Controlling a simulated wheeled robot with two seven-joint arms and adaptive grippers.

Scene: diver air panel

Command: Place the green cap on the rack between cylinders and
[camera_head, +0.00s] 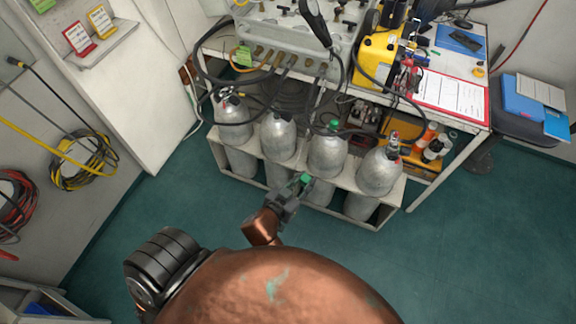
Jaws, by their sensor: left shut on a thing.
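My left gripper (298,187) is shut on a small green cap (306,179), which shows at its fingertips. It is in front of the rack (345,185), a light frame holding several silver gas cylinders in a row. In the picture, the cap overlaps the area between the second cylinder (278,136) and the third cylinder (326,156). I cannot tell whether it touches the rack. Another green piece (333,125) is on top of the third cylinder. The leftmost cylinder (232,115) and the rightmost cylinder (380,172) have valve fittings on top. My right gripper is not in view.
Behind the rack is a workbench with a control panel (290,35), a yellow case (378,62) and a red-framed sheet (448,95). Black hoses hang over the cylinders. Cable coils (85,160) hang on the left wall. The green floor (470,240) at right is clear.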

